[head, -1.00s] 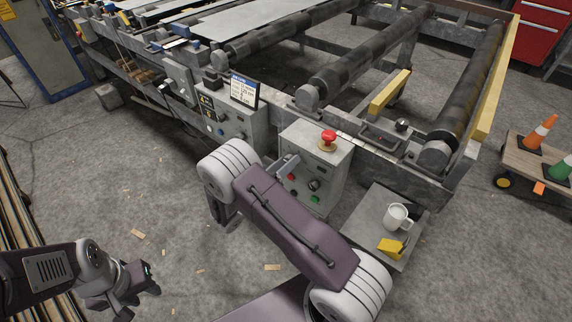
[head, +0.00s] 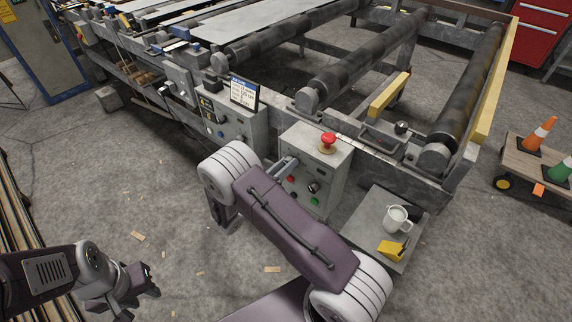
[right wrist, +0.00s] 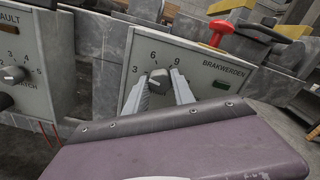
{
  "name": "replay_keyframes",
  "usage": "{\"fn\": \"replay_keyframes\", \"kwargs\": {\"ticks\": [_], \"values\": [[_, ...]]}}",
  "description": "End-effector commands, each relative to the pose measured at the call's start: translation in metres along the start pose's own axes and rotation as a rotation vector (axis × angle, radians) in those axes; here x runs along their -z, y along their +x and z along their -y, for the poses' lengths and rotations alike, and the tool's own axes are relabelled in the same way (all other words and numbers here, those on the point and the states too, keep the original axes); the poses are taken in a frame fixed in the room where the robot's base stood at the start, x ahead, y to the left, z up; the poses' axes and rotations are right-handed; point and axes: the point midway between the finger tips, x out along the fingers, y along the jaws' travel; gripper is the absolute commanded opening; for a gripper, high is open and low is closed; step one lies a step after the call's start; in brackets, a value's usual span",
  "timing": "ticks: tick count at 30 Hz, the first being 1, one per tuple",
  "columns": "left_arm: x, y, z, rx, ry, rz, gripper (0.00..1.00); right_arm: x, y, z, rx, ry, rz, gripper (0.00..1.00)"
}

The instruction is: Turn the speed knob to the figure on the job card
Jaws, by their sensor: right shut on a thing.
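The speed knob (right wrist: 157,77), grey and round, sits on a grey control box with the figures 3, 6 and 9 around it, in the right wrist view. My right gripper (right wrist: 161,86) is shut on it, one finger on each side. Its pointer is too small to read surely. In the head view my right gripper (head: 284,166) is at the upper left of the control box (head: 329,162), hiding the knob. The job card (head: 244,92), white with a blue header, stands on the neighbouring box; its text is too small to read. My left gripper (head: 131,296) is empty, its fingers apart.
A red mushroom button (head: 328,140) tops the control box. Its face also has a red button, a black knob (head: 314,186) and a green button. A mug (head: 396,219) and a yellow object (head: 391,249) lie on a low grey stand. A cart with cones stands right.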

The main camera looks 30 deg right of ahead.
Motion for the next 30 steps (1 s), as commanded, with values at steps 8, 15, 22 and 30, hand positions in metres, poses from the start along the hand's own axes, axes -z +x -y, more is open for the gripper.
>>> {"fn": "replay_keyframes", "kwargs": {"ticks": [8, 15, 22, 30], "values": [[0.0003, -0.0029, 0.0, 0.0, 0.0, 0.0, 0.36, 0.0002, -0.0002, -0.0001, -0.001, 0.253, 0.0, 0.0], [0.0002, -0.0021, 0.0, 0.0, 0.0, 0.0, 0.36, 0.0007, -0.0002, -0.0002, -0.001, 0.482, -0.001, 0.0], [-0.0001, 0.0007, 0.0, 0.0, 0.0, 0.0, 0.36, 0.0011, -0.0003, -0.0003, -0.001, 0.701, -0.001, 0.0], [-0.0007, 0.0069, 0.0001, 0.0, 0.0, 0.0, 0.36, 0.0021, -0.0003, -0.0006, -0.001, 0.956, -0.001, 0.0]]}}
